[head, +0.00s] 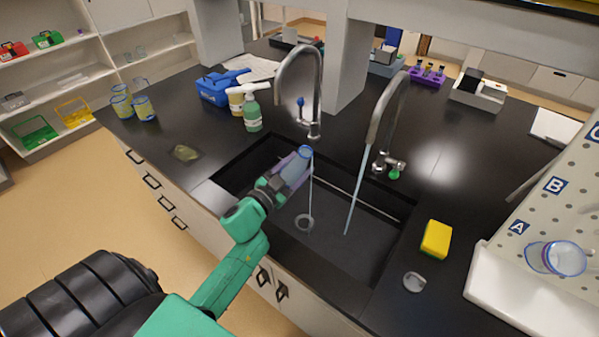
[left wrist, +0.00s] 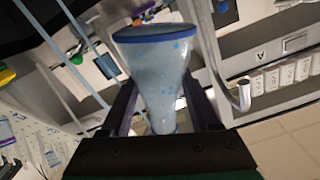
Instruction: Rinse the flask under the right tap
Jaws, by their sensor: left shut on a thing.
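My left gripper (head: 291,168) is shut on a clear flask (head: 298,166) with a blue rim and holds it tilted above the sink (head: 228,172). In the left wrist view the flask (left wrist: 158,75) sits between the fingers, its wide blue-edged end away from the palm, with blue spots on its wall. The right tap (head: 385,110), with a green knob, pours a water stream (head: 356,190) into the sink, to the right of the flask and apart from it. The left tap (head: 318,85), with a blue knob, stands behind the flask. My right gripper is out of view.
A yellow sponge (head: 436,240) and a white drying board (head: 515,290) with a glass vessel (head: 556,258) are at right. Bottles (head: 252,112), a blue container (head: 215,88) and blue-rimmed glassware (head: 144,108) stand at left.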

